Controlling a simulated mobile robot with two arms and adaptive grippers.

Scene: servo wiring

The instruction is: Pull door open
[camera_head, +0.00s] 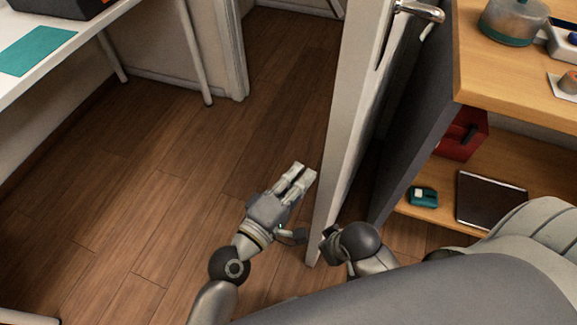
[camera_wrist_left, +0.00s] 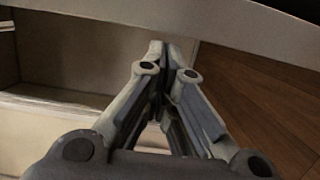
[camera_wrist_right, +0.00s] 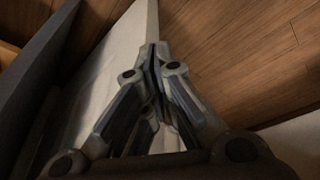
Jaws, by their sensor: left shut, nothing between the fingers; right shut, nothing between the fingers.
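The white door (camera_head: 345,150) stands ajar, seen nearly edge-on in the head view. Its metal lever handle (camera_head: 420,12) is at the top, on the right face. My left gripper (camera_head: 304,170) is left of the door's edge, over the floor, low and away from the handle. It is shut and empty; its fingertips meet in the left wrist view (camera_wrist_left: 165,50). My right arm's wrist is by the lower door edge in the head view; its fingers are not clear there. In the right wrist view my right gripper (camera_wrist_right: 155,52) is shut and empty, with a pale panel behind it.
A wooden shelf unit (camera_head: 515,75) stands right of the door, with a red box (camera_head: 463,135), a teal item (camera_head: 422,195) and a dark flat item (camera_head: 490,198) on its lower shelf. A white table (camera_head: 90,35) is at upper left. The wooden floor (camera_head: 140,190) between is clear.

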